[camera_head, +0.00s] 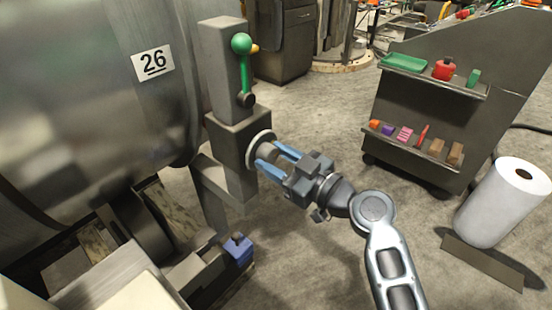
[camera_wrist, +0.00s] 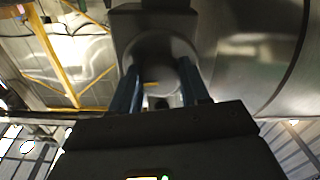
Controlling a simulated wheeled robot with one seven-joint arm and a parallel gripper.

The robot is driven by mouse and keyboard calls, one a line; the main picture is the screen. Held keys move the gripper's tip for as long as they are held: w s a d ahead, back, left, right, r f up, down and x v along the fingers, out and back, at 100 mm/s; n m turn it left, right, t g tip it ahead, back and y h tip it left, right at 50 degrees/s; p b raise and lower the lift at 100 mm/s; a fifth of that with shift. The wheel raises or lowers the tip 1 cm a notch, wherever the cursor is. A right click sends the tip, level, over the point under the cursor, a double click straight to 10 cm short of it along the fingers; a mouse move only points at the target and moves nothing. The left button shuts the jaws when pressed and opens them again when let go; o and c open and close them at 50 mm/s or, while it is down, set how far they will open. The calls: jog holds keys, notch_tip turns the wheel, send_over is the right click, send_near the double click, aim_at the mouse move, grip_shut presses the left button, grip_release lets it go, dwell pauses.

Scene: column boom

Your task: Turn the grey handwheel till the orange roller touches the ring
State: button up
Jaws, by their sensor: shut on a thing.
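The grey handwheel (camera_head: 262,146) is a round disc with a pale rim on the side of a dark grey block. It also shows in the wrist view (camera_wrist: 160,50). My gripper (camera_head: 267,156) reaches it from the lower right, its blue fingers on either side and shut on it. In the wrist view my gripper's fingers (camera_wrist: 160,88) flank the wheel's lower part. A small orange piece (camera_head: 255,48) shows behind a green ball at the top of the column; I cannot tell if it is the roller. I cannot make out the ring.
A green-handled lever (camera_head: 243,68) stands on the grey column above the wheel. A large metal drum (camera_head: 90,90) marked 26 fills the left. A dark shelf cart (camera_head: 430,130) and white roll (camera_head: 505,205) stand right. Floor between is clear.

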jog(key=shift+c, duration=1.2)
jog(key=shift+m, duration=0.4)
jog(key=shift+f+m+b, duration=0.1)
jog(key=shift+m+b, duration=0.55)
jog(key=shift+m, duration=0.35)
jog(key=m, duration=0.3)
jog(key=shift+s, duration=0.1)
jog(key=m, duration=0.6)
jog(key=m+p, duration=0.1)
jog(key=m, duration=0.2)
jog(key=shift+a+r+m+p, duration=0.1)
jog(key=shift+r+m+p, duration=0.2)
jog(key=m+p, duration=0.2)
jog(key=m, duration=0.2)
jog(key=shift+m, duration=0.3)
